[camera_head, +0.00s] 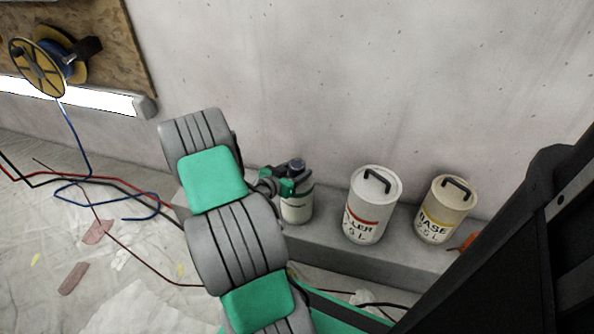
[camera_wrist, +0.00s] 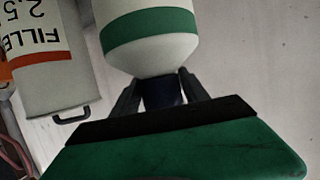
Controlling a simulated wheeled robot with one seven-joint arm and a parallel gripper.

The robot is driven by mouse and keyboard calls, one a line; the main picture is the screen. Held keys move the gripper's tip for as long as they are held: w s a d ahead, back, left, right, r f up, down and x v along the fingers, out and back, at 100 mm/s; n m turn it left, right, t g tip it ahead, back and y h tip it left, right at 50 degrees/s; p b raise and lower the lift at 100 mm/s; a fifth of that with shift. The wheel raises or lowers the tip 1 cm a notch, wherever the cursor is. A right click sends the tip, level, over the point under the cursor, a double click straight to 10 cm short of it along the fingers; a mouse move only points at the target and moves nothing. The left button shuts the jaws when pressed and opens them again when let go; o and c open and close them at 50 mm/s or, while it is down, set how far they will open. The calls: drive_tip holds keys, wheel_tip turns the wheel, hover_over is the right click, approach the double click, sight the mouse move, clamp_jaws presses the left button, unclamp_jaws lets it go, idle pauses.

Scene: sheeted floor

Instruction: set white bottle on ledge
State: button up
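The white bottle (camera_head: 297,208) has a green band and a dark cap. In the head view it is upright at the ledge (camera_head: 325,238), left of two cans; I cannot tell whether its base touches the ledge top. My gripper (camera_head: 284,182) is at the bottle's top, coming from the left. In the wrist view the bottle (camera_wrist: 150,40) shows upside down, its base out of frame. There, the fingers of my gripper (camera_wrist: 160,88) close in on both sides of the neck, with the dark cap (camera_wrist: 163,93) between them.
A filler can (camera_head: 372,205) and a base can (camera_head: 444,210) stand on the ledge to the right, near an orange item (camera_head: 467,243). The concrete wall rises behind. Cables (camera_head: 120,187) and a cable reel (camera_head: 42,66) are at left.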

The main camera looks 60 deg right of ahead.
drive_tip(key=o, duration=0.3)
drive_tip(key=shift+o, duration=0.2)
drive_tip(key=shift+a+r, duration=0.1)
drive_tip(key=shift+r, duration=0.1)
drive_tip(key=w+a+r+n+t+y+p, duration=0.15)
drive_tip(key=w+a, duration=0.25)
drive_tip(key=a, duration=0.5)
drive_tip(key=w+a+r+n+y+p, duration=0.1)
drive_tip(key=w+a+r+n+y, duration=0.2)
drive_tip(key=a, duration=0.5)
drive_tip(key=w+a+r+n+t+y+p, duration=0.1)
drive_tip(key=w+a+r+n+y, duration=0.2)
drive_tip(key=a, duration=0.6)
drive_tip(key=a+r+n+y, duration=0.2)
drive_tip(key=a+r+n, duration=0.1)
drive_tip(key=a, duration=0.4)
drive_tip(key=s+a+r+n+t+y, duration=0.1)
drive_tip(key=a+r+n+y, duration=0.1)
drive_tip(key=a+n, duration=0.3)
drive_tip(key=s+a+r+n+t+y, duration=0.1)
drive_tip(key=a+r+n+y, duration=0.1)
drive_tip(key=a, duration=0.9)
drive_tip(key=r+n, duration=0.1)
drive_tip(key=n, duration=0.1)
drive_tip(key=shift+r+n, duration=0.3)
drive_tip(key=shift+n, duration=0.05)
